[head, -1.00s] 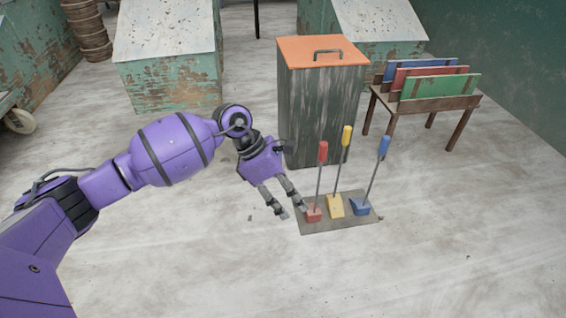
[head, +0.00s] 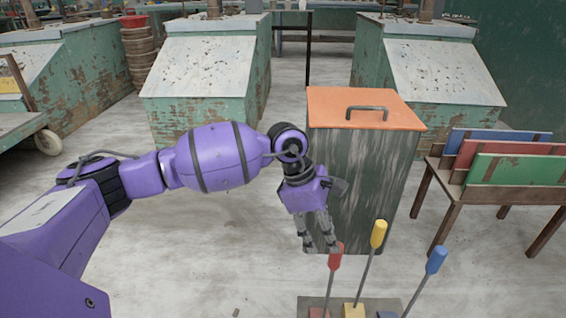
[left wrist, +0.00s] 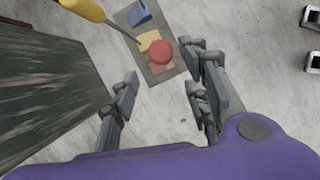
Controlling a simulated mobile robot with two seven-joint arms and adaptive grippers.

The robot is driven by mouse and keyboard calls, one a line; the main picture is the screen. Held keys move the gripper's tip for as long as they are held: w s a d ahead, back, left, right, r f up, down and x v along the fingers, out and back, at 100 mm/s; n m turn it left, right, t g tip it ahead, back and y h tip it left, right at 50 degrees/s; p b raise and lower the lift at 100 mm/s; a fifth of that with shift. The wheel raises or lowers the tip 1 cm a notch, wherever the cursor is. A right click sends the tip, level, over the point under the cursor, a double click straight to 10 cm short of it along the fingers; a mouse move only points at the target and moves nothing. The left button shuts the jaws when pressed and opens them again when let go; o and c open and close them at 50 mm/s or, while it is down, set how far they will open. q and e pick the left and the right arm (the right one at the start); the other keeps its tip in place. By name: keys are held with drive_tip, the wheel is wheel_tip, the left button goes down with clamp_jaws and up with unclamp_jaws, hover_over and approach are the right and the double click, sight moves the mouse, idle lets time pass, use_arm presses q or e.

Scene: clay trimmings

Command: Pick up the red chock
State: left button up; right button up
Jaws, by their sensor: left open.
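The red chock has a red wedge foot (head: 319,313), a thin upright rod and a red grip (head: 335,258) on top. It stands on a grey mat (head: 390,303), its foot cut by the head view's lower edge. My left gripper (head: 320,246) is open and empty, its fingertips at the red grip's upper left in the head view. In the left wrist view, the red grip (left wrist: 160,54) shows end-on between and beyond the spread fingers (left wrist: 161,75), hiding part of the red foot. I cannot tell whether they touch. My right gripper is not in view.
A yellow chock (head: 378,235) and a blue chock (head: 436,260) stand right of the red one. A dark bin with an orange lid (head: 335,103) stands close behind my left gripper. A rack with coloured boards (head: 515,168) is at right.

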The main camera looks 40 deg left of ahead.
sight(335, 255)
use_arm(q)
drive_tip(key=b+x, duration=0.1)
drive_tip(key=x, duration=0.1)
drive_tip(key=b+x, duration=0.1)
drive_tip(key=x, duration=0.2)
drive_tip(key=b+x, duration=0.2)
drive_tip(key=shift+w+d+f, duration=0.1)
drive_tip(key=shift+d, duration=0.35)
clamp_jaws()
